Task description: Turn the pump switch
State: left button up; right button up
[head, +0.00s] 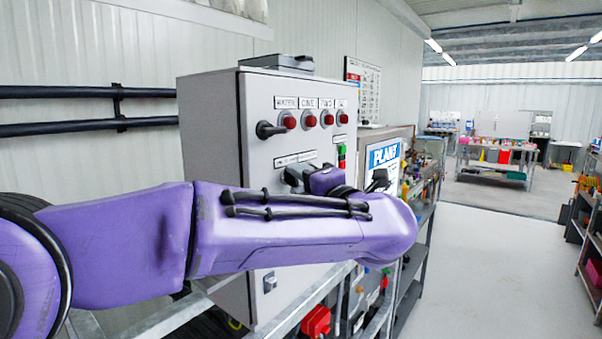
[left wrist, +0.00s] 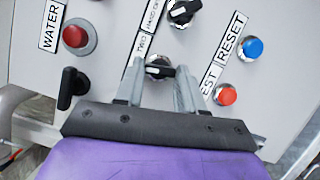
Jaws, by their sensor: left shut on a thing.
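The grey control box (head: 211,120) stands at the centre of the head view, with a row of red lamps (head: 308,120) and a black handle (head: 268,130) on its front. My left arm crosses in front of it. My left gripper (head: 296,179) is at the panel, partly hidden by my arm. In the left wrist view, my left gripper (left wrist: 158,71) has one finger on each side of a black rotary switch knob (left wrist: 159,71) on a silver base, shut on it. A label reading TWO is above the knob. My right gripper is not in view.
In the left wrist view, another black knob (left wrist: 184,10), a blue button (left wrist: 252,48), a red button (left wrist: 226,95), a red lamp (left wrist: 75,36) and the black handle (left wrist: 69,88) are close by. The floor (head: 500,270) at right is clear.

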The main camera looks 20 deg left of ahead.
pick_arm(q)
jog(key=shift+r+m+g+h+p, duration=0.1)
jog(key=shift+m+g+h+p, duration=0.3)
jog(key=shift+m+p, duration=0.7)
jog(key=o, duration=1)
jog(key=shift+o, duration=0.2)
